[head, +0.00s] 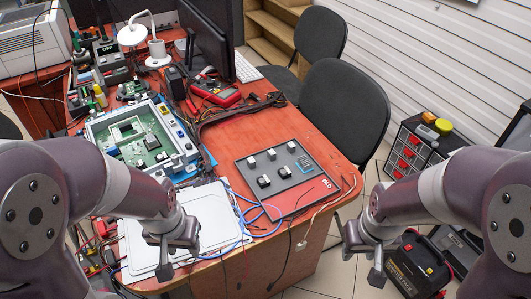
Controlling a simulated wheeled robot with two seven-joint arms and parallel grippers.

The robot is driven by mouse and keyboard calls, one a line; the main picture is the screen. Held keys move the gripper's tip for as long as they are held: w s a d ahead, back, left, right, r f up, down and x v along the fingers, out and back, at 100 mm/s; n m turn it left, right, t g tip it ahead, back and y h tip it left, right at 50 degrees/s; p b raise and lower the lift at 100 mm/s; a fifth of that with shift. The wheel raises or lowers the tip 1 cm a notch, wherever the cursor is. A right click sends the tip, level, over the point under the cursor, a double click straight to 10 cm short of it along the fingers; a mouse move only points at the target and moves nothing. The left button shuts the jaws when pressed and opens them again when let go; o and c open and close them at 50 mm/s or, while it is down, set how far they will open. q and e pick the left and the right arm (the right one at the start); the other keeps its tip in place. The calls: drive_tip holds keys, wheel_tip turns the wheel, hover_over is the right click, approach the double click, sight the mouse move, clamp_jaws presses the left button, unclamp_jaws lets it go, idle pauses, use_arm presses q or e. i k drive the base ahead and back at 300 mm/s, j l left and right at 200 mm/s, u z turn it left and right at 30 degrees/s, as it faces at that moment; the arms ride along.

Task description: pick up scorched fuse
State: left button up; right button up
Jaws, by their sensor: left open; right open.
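A dark grey panel (280,196) with a red corner lies on the red table. Several small blocks stand on it in two rows. The back row has pale-topped blocks, such as this one (271,154). The front row has two darker blocks, one on the left (264,181) and one on the right (285,172). I cannot tell for sure which block is the scorched fuse. My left gripper (180,261) is open and empty over the silver laptop-like slab. My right gripper (362,264) is open and empty, beyond the table's right edge. Both are apart from the panel.
The silver slab (203,212) and blue cables (258,211) lie left of the panel. A circuit board in a tray (143,143), a red multimeter (217,94) and a monitor (208,38) stand farther back. Black chairs (347,107) are beyond the right edge.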

sight(140, 164)
drive_tip(key=u, duration=1.15)
drive_tip(key=i+j+z, duration=0.2)
drive_tip(key=j, duration=0.45)
drive_tip(key=i+j+z, duration=0.1)
drive_tip(key=j+z, duration=0.15)
drive_tip(key=j, duration=0.4)
drive_tip(key=i+j+z, duration=0.2)
drive_tip(key=j, duration=0.45)
drive_tip(key=k, duration=0.1)
